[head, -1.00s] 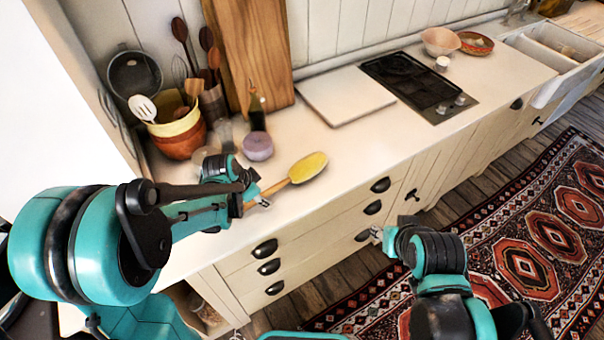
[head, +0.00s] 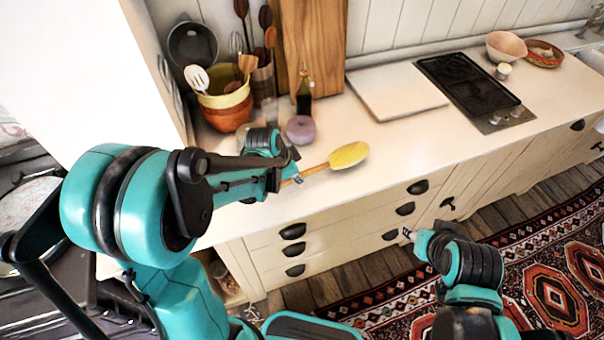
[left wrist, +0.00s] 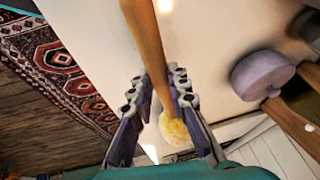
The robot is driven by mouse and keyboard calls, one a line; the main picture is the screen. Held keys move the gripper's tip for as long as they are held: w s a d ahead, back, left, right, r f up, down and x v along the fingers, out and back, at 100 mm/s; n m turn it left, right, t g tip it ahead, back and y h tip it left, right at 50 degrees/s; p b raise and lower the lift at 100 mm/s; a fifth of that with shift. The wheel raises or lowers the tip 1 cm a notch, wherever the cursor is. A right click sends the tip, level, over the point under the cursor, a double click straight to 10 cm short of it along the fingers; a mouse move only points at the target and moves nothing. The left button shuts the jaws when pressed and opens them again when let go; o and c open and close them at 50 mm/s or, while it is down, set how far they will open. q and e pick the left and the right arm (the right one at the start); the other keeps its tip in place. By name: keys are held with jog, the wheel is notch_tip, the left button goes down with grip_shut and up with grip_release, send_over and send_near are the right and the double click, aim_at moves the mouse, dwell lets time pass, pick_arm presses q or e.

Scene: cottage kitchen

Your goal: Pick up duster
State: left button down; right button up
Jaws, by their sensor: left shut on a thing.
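The duster has a yellow oval head (head: 349,155) and a thin wooden handle (head: 315,169). In the head view it lies along the front part of the white worktop, head pointing right. My left gripper (head: 292,176) is shut on the handle near its left end. In the left wrist view the handle (left wrist: 148,40) runs between the fingers, with the yellow head (left wrist: 175,130) showing low between them. I cannot tell whether the duster touches the worktop. My right gripper (head: 409,233) is in front of the drawers, empty of the duster; its fingers are too small to read.
A purple round object (head: 300,129) and a dark bottle (head: 304,95) stand behind the duster. A white board (head: 397,90) and a black hob (head: 470,83) lie to the right. The worktop right of the duster is clear.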

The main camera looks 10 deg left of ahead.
pick_arm(q)
jog(key=r, duration=0.1)
jog(key=d+r+p, duration=0.1)
jog(key=r, duration=0.1)
jog(key=shift+d+r, duration=0.1)
jog(key=shift+r, duration=0.1)
jog(key=w+d+r+p, duration=0.1)
jog(key=d+r+p, duration=0.1)
jog(key=d+r, duration=0.4)
jog(key=d, duration=0.4)
jog(key=shift+w+d, duration=0.2)
jog(key=shift+w, duration=0.2)
